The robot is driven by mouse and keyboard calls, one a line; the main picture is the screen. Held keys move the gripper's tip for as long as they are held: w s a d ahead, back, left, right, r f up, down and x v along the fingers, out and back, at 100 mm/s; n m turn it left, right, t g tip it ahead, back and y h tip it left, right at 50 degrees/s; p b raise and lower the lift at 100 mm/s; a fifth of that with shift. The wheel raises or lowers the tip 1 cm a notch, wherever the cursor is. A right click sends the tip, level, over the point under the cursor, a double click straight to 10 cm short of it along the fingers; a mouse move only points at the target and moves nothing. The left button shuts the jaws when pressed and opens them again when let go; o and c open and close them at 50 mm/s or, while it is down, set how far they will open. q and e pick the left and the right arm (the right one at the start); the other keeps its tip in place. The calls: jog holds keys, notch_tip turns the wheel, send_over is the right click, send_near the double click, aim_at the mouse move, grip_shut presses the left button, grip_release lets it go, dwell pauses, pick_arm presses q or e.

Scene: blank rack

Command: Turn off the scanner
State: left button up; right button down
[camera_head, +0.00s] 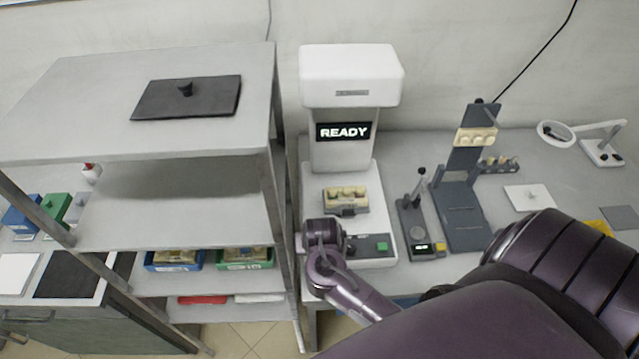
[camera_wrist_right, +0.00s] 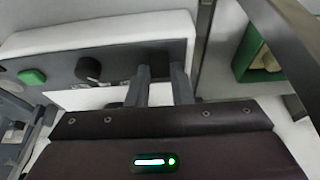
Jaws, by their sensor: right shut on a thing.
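The scanner (camera_head: 345,80) is a tall white machine. Its display (camera_head: 343,132) reads READY. A yellowish block with several pale pieces (camera_head: 346,198) sits in its bay. Its dark front panel (camera_head: 372,244) carries a green button (camera_head: 382,246), also in the wrist view (camera_wrist_right: 32,76), and a black knob (camera_wrist_right: 88,69). My right gripper (camera_wrist_right: 161,74) is at the panel's end beyond the knob, shut on a small dark control there that the fingers mostly hide. In the head view my right wrist covers that end of the panel. My left gripper is not in view.
A metal shelf rack (camera_head: 268,170) stands close on the left, with blue (camera_head: 160,263) and green (camera_head: 232,263) bins lower down. Right of the scanner are a small device with a lever (camera_head: 418,235) and a dark stand (camera_head: 463,200). My right arm covers the lower right.

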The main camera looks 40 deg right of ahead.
jog(key=g+p, duration=0.1)
jog(key=p, duration=0.1)
jog(key=r+g+y+p, duration=0.1)
jog(key=shift+w+d+p, duration=0.15)
jog(key=shift+w+p, duration=0.2)
jog(key=shift+d+f+g+y+p, duration=0.1)
jog(key=shift+f+g+y+p, duration=0.3)
jog(key=shift+g+y, duration=0.15)
jog(key=c, duration=1.3)
grip_release()
jog(key=shift+s+r+b, duration=0.2)
jog(key=shift+r+b, duration=0.1)
jog(key=shift+r, duration=3.55)
